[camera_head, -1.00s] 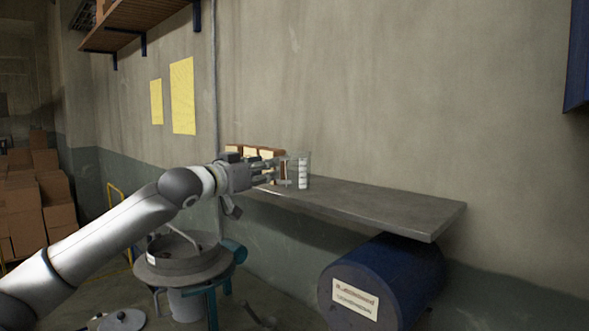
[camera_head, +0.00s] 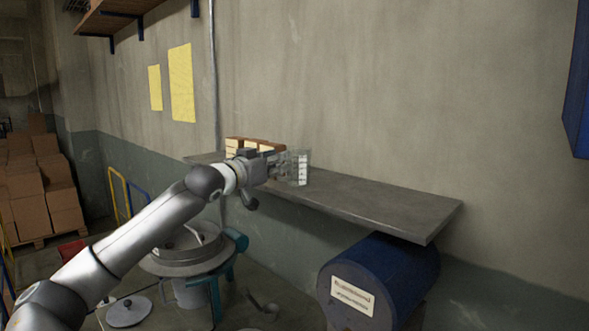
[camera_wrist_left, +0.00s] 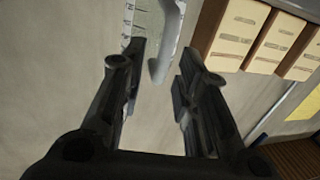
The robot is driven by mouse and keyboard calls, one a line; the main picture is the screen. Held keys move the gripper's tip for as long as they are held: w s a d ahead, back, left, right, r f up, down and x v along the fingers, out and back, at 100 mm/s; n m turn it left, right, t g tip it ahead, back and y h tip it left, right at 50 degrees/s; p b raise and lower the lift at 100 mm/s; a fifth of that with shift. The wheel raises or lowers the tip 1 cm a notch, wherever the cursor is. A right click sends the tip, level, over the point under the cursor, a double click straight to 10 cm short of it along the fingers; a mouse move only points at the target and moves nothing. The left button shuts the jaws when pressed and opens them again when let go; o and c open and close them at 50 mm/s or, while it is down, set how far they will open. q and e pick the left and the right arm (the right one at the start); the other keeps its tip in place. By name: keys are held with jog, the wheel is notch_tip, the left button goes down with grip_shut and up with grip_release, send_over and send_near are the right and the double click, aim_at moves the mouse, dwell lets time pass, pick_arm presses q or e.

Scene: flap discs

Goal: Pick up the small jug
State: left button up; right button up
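The small jug (camera_head: 302,168) is clear, with a white measuring scale, and stands upright on the grey wall shelf (camera_head: 385,205). My left gripper (camera_head: 282,167) is at the left side of the jug, partly covering it in the head view. In the left wrist view the open fingers of my left gripper (camera_wrist_left: 162,62) point at the jug's pale curved handle (camera_wrist_left: 160,65). The handle's lower end lies between the two fingers, with gaps on both sides. Part of the scaled jug body (camera_wrist_left: 144,22) shows beyond the left finger. My right gripper is out of view.
Several cream and brown boxes (camera_head: 233,148) stand on the shelf behind my left gripper; they also show at the right of the wrist view (camera_wrist_left: 240,32). A blue drum (camera_head: 390,275) lies below the shelf. The shelf right of the jug is clear.

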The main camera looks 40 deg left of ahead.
pick_arm(q)
grip_shut()
jog(key=shift+r, duration=0.15)
jog(key=s+r+b, duration=0.3)
jog(key=s+r, duration=0.9)
jog(key=s, duration=0.2)
jog(key=shift+r, duration=0.4)
